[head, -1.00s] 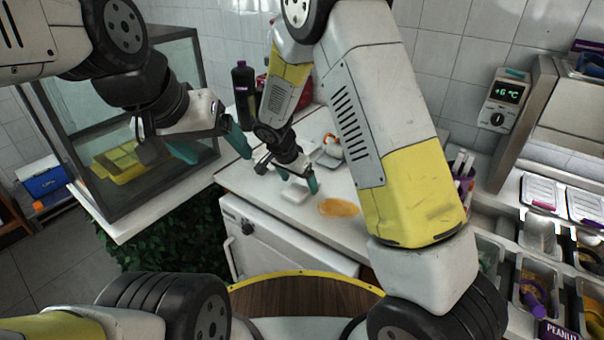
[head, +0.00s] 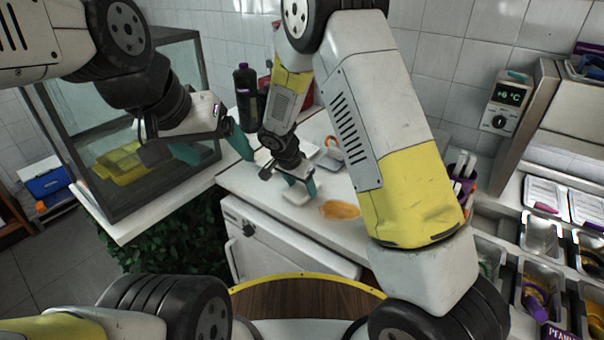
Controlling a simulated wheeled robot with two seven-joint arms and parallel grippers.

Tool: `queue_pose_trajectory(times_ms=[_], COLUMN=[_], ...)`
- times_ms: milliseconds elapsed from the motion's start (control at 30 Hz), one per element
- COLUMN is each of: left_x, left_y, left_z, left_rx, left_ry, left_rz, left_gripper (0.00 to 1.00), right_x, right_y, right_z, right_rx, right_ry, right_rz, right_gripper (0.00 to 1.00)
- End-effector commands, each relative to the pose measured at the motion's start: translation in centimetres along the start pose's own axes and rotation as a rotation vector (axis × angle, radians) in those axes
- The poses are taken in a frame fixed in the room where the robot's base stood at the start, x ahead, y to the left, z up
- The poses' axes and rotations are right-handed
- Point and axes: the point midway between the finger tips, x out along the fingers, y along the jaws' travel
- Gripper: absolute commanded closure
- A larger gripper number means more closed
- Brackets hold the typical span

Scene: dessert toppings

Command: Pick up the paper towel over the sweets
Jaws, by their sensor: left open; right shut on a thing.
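A small white piece (head: 296,197), which looks like the folded paper towel, is at the fingertips of my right gripper (head: 302,186). That gripper points down at the white counter and is shut on the piece; whether it touches the counter I cannot tell. An orange-brown stain (head: 340,210) lies on the counter just right of the towel. My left gripper (head: 212,150) is open and empty, in front of the glass case at the left. No sweets can be made out clearly.
A glass case (head: 130,130) with a yellow tray (head: 122,163) stands at the left. A dark bottle (head: 245,92) stands at the back. Topping containers (head: 541,236) fill the right side. The counter front (head: 325,235) is clear.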

Motion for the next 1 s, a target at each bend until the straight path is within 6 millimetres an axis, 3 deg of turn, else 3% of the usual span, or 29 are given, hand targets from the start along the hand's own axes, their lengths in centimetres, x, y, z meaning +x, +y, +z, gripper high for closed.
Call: queue_pose_trajectory(times_ms=[333,800,1000], left_x=[0.0,0.0,0.0], left_y=[0.0,0.0,0.0], left_z=[0.0,0.0,0.0], left_rx=[0.000,0.000,0.000], left_ry=[0.000,0.000,0.000], left_rz=[0.000,0.000,0.000], left_gripper=[0.18,0.18,0.18], right_x=[-3.5,-6.8,-7.7], right_y=[0.0,9.7,12.3], right_z=[-1.4,4.5,6.0], right_rx=[0.002,-0.004,-0.003], right_ry=[0.001,0.000,0.001], right_rz=[-0.004,-0.002,-0.001], right_gripper=[0.77,0.77,0.77])
